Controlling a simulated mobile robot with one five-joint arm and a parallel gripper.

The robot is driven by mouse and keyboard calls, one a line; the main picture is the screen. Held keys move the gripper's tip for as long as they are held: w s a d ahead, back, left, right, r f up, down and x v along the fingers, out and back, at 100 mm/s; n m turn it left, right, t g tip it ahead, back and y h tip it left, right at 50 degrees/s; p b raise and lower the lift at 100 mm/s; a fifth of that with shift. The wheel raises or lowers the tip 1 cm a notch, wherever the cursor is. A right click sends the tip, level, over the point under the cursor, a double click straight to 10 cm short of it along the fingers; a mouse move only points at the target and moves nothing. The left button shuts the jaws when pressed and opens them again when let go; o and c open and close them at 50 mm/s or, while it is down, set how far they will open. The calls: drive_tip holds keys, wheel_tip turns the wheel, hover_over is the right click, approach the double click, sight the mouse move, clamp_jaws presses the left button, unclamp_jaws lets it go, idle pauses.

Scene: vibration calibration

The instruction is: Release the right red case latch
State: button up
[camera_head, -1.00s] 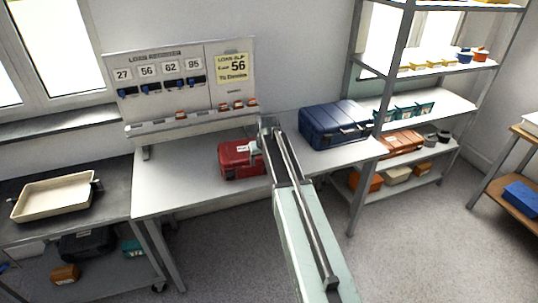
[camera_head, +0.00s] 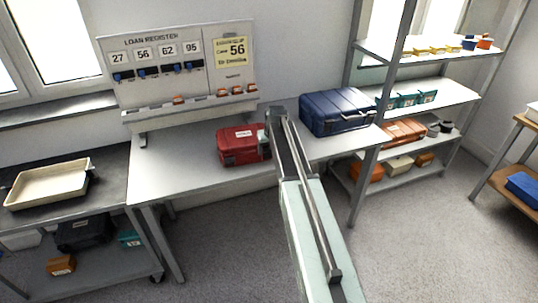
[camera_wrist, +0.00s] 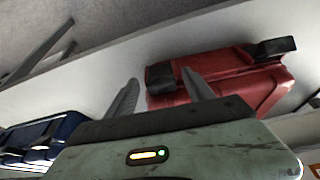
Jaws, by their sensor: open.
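The red case (camera_head: 238,146) lies shut on the light table, with a white label on its top. In the wrist view the red case (camera_wrist: 215,68) fills the upper right. A dark latch-like part (camera_wrist: 160,79) shows at its left end and another dark part (camera_wrist: 274,48) sticks out at its right; I cannot tell whether either is released. My gripper (camera_wrist: 160,76) is open, its two grey fingers apart, with the right finger overlapping the case in view. I cannot tell whether it touches. In the head view my arm hides the gripper and the case's right end.
A blue case (camera_head: 337,111) stands to the right on the same table (camera_head: 185,180); it shows at lower left in the wrist view. The loan register board (camera_head: 180,75) stands behind. A metal shelf unit (camera_head: 414,87) is at right, a cream tray (camera_head: 50,184) on a left bench.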

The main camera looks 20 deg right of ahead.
sight(268, 153)
drive_tip(key=shift+r, duration=0.1)
clamp_jaws()
drive_tip(key=t+b, duration=0.1)
drive_tip(key=b, duration=0.1)
drive_tip(key=s+f+t+b, duration=0.1)
drive_tip(key=b, duration=0.1)
drive_tip(key=shift+s+f+t, duration=0.25)
drive_tip(key=shift+f+t, duration=0.05)
drive_tip(key=shift+t, duration=0.1)
drive_tip(key=t+b, duration=0.1)
drive_tip(key=b, duration=0.1)
drive_tip(key=f+t+b, duration=0.1)
drive_tip(key=b, duration=0.2)
drive_tip(key=shift+s+a+t, duration=0.1)
drive_tip(key=shift+s+t, duration=0.2)
drive_tip(key=shift+t, duration=0.1)
drive_tip(key=t+b, duration=0.1)
drive_tip(key=b, duration=0.3)
drive_tip(key=f+t+b, duration=0.1)
drive_tip(key=t+b, duration=0.1)
drive_tip(key=b, duration=0.2)
drive_tip(key=shift+s+t+h, duration=0.15)
drive_tip(key=shift+t+h, duration=0.15)
drive_tip(key=t+b, duration=0.1)
drive_tip(key=b, duration=0.1)
drive_tip(key=shift+a+b, duration=0.1)
drive_tip(key=shift+b, duration=0.2)
drive_tip(key=shift+t, duration=0.3)
drive_tip(key=shift+r+b, duration=0.1)
drive_tip(key=shift+b, duration=0.3)
